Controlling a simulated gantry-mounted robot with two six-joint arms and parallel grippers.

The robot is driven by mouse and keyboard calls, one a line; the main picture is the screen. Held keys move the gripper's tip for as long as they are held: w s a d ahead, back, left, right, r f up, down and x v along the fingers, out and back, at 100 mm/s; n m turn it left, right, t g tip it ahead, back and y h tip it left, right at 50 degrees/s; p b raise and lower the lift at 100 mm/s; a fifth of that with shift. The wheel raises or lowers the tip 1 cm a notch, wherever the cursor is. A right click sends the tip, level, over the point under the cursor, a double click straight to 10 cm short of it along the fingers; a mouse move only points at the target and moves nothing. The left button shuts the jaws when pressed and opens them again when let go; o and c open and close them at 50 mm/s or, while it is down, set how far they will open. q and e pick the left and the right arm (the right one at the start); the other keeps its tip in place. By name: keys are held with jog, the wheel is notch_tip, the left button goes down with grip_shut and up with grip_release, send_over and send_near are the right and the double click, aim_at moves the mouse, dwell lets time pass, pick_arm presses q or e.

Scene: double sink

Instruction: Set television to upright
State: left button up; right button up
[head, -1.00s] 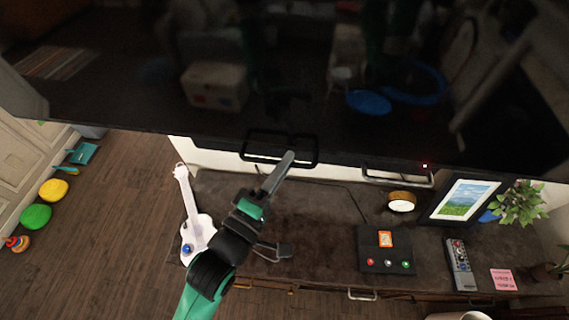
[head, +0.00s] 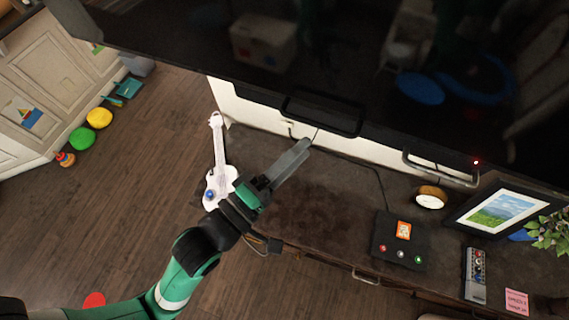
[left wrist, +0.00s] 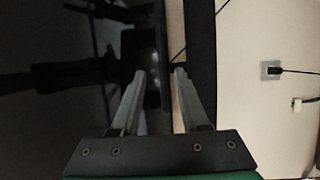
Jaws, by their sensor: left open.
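The television (head: 330,45) is a large black panel across the top of the head view, its lower edge sloping down to the right. Black loop-shaped pieces, one at the middle (head: 320,117) and one farther right (head: 440,170), show along that edge. My left gripper (head: 303,147) is open, just below the middle loop. In the left wrist view, the television's dark surface (left wrist: 60,110) fills the left, and my fingers (left wrist: 160,72) are spread near a dark edge; I cannot tell whether they touch it. My right gripper is not in view.
The dark cabinet top (head: 310,190) holds a white toy guitar (head: 219,170), a button box (head: 400,242), a remote (head: 474,275), a clock (head: 430,198) and a picture frame (head: 500,212). A wall outlet (left wrist: 271,70) is at right in the wrist view. Floor at left is mostly clear.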

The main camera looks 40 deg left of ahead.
pick_arm(q)
jog(key=shift+s+a+f+p, duration=0.1)
jog(key=shift+s+p, duration=0.4)
jog(key=shift+s, duration=0.5)
jog(key=shift+s+a+f+p, duration=0.1)
jog(key=shift+s+p, duration=0.35)
jog(key=shift+s, duration=0.55)
jog(key=shift+r, duration=0.1)
